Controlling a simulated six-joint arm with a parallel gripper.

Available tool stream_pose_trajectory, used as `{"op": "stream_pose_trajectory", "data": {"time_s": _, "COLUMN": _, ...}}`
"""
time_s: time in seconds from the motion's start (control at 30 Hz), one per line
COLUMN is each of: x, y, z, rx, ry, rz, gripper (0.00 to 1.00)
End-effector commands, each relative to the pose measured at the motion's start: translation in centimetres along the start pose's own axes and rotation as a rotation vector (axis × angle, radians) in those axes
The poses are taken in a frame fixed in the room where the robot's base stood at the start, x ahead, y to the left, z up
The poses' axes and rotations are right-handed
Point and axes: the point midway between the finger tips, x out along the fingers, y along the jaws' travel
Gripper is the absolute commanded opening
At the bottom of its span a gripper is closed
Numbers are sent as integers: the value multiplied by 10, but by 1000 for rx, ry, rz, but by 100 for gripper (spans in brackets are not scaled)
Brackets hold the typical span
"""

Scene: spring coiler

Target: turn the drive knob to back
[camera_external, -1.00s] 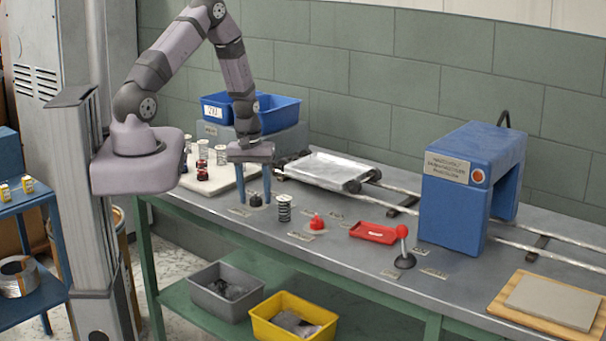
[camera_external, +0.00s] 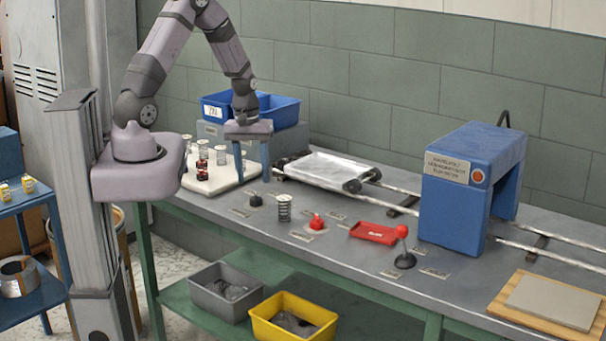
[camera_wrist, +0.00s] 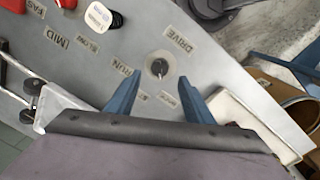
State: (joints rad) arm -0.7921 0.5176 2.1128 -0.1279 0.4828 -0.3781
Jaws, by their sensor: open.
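The drive knob (camera_external: 255,199) is a small black knob on the grey bench in the external view. In the wrist view the knob (camera_wrist: 159,66) sits on a round light plate, with a DRIVE label (camera_wrist: 179,39) and other small labels around it. Its pointer direction is too small to tell for certain. My gripper (camera_external: 251,176) is above the knob and apart from it, with its two blue fingers pointing down. In the wrist view the open fingers (camera_wrist: 160,84) are spread with nothing between them, and the knob shows just beyond the tips.
Blue bins (camera_external: 279,112) and a carriage (camera_external: 327,168) are behind.

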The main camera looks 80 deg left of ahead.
Motion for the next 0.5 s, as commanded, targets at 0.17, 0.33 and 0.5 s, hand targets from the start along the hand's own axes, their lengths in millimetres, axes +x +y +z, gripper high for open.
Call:
{"op": "stream_pose_trajectory", "data": {"time_s": 0.17, "x": -8, "y": 0, "z": 0, "rx": -1, "ry": 0, "rz": 0, "gripper": 47}}
{"op": "stream_pose_trajectory", "data": {"time_s": 0.33, "x": -9, "y": 0, "z": 0, "rx": 0, "ry": -1, "rz": -1, "gripper": 47}}
{"op": "stream_pose_trajectory", "data": {"time_s": 0.5, "x": -8, "y": 0, "z": 0, "rx": 0, "ry": -1, "rz": -1, "gripper": 47}}
